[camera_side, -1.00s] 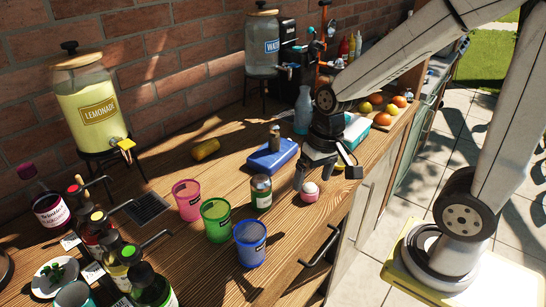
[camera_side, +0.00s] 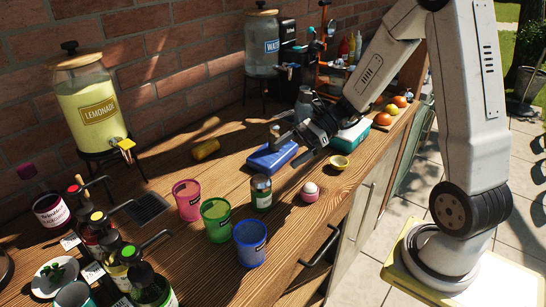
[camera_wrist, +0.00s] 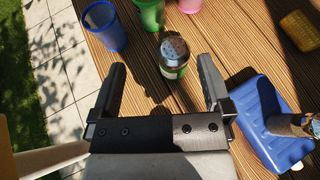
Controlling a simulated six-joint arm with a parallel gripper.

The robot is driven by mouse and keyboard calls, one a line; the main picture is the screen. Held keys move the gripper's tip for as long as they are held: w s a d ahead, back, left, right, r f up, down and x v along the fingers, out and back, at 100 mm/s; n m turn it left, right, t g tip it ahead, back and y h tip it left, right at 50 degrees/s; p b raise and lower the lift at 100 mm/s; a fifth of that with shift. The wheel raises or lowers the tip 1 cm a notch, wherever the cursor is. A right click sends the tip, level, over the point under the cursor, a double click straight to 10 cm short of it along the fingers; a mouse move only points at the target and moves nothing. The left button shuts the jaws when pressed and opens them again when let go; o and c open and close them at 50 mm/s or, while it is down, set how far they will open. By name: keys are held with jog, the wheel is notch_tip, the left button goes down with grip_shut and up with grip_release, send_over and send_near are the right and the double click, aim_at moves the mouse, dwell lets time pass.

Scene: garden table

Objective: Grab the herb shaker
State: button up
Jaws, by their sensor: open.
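The herb shaker (camera_side: 261,194) is a small clear jar with a green label and a grey lid, upright on the wooden table. In the wrist view the shaker (camera_wrist: 174,56) shows its perforated metal lid, ahead of my jaws and a little right of centre between them. My gripper (camera_side: 294,150) is above the table, behind and right of the shaker, tilted toward it. In the wrist view my gripper (camera_wrist: 160,68) is open and empty, with its fingers apart from the jar.
Blue (camera_side: 250,243), green (camera_side: 216,220) and pink (camera_side: 187,200) cups stand left of the shaker.

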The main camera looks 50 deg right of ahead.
send_near(262, 188)
jog(key=shift+m+t, duration=0.4)
jog(key=f, duration=0.1)
jog(key=w+f, duration=0.1)
jog(key=f, duration=0.2)
jog(key=shift+w+f, duration=0.1)
jog(key=shift+w, duration=0.3)
jog(key=shift+a, duration=0.15)
jog(key=shift+x, duration=1.25)
jog(key=shift+x, duration=2.6)
jog(key=shift+w, duration=0.2)
jog(key=c, duration=1.2)
jog(key=shift+r, duration=0.25)
jog(key=shift+c, duration=0.2)
